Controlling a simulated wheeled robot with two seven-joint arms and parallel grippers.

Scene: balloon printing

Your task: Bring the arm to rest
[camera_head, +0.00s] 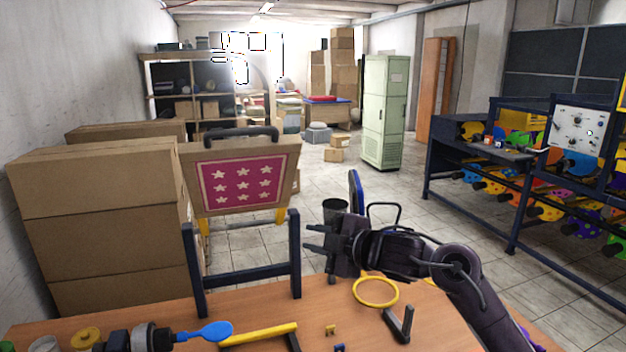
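My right arm (483,295) comes in from the lower right and reaches over the table. Its dark gripper (316,238) points left above the table's far edge. The fingertips look apart, with nothing visible between them.
The wooden table (255,300) holds a dark upright frame (245,275), a yellow ring (376,291), a black bracket (400,325), a yellow bar (260,334) and a blue flat paddle-shaped piece (203,332). Stacked cartons (100,220) stand left. A dark rack (510,190) stands right.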

